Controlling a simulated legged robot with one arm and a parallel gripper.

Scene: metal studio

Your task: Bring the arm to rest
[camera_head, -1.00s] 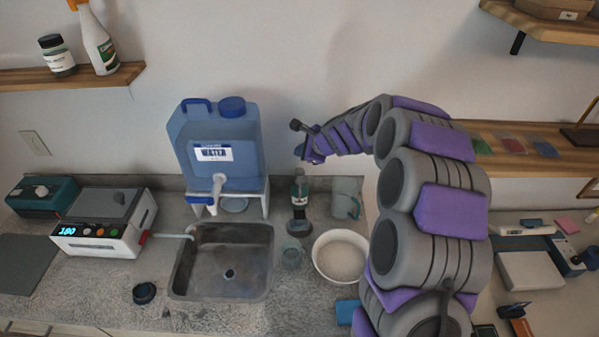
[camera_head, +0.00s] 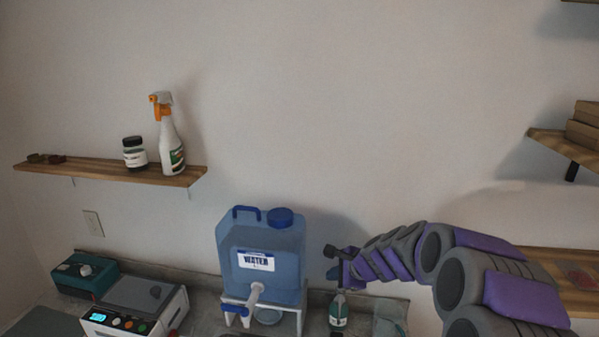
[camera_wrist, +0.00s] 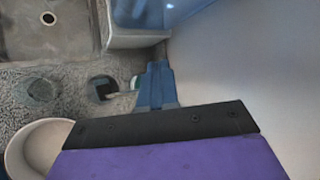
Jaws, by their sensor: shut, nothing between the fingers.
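My arm, grey with purple pads, comes in from the lower right in the head view. My gripper (camera_head: 338,262) is at its far end, in front of the wall and just right of the blue water jug (camera_head: 262,262). In the wrist view the blue fingers of my gripper (camera_wrist: 157,72) are together with nothing between them. They point over the counter near a dark bottle (camera_head: 339,312), which stands below the gripper and is partly hidden in the wrist view. The gripper appears apart from the things around it.
The jug stands on a white stand (camera_head: 298,308). A white bowl (camera_wrist: 35,145), a glass (camera_wrist: 40,90) and the sink (camera_wrist: 40,25) lie below. A wooden shelf (camera_head: 100,172) holds a spray bottle (camera_head: 168,140) and a jar. The wall above is clear.

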